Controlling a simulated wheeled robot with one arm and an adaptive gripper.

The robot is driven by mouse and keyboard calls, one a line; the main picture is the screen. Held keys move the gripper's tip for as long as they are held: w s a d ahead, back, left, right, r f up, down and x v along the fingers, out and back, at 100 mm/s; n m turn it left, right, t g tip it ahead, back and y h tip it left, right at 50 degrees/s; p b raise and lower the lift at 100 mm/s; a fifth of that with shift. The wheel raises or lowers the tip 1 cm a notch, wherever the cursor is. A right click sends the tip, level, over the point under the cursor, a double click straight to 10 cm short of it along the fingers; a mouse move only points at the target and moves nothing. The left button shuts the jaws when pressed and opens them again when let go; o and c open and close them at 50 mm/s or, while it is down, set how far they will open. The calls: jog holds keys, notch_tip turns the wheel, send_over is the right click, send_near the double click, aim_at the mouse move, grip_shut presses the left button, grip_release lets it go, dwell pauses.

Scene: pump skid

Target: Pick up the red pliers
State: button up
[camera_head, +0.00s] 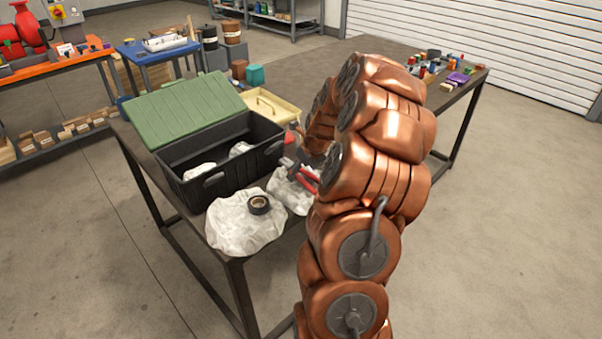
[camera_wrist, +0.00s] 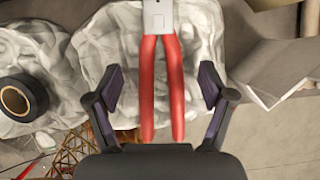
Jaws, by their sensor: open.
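The red pliers (camera_wrist: 164,75) lie on a crumpled white cloth (camera_wrist: 205,45) in the wrist view, their grey head pointing away and their red handles toward me. My gripper (camera_wrist: 160,88) is open, with one dark finger on each side of the handles and gaps between fingers and handles. In the head view the pliers (camera_head: 307,178) show only in part, on the cloth at the table's near side, partly hidden by my arm.
A roll of black tape (camera_head: 259,204) sits on another white cloth (camera_head: 237,228) to the left. Behind stands a black toolbox (camera_head: 233,167) with its green lid (camera_head: 186,108) open. A pale yellow tray (camera_head: 272,107) is behind it. Small coloured items crowd the table's far right end.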

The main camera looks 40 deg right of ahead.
jog(key=shift+c, duration=0.4)
jog(key=c, duration=1)
jog(key=shift+c, duration=0.2)
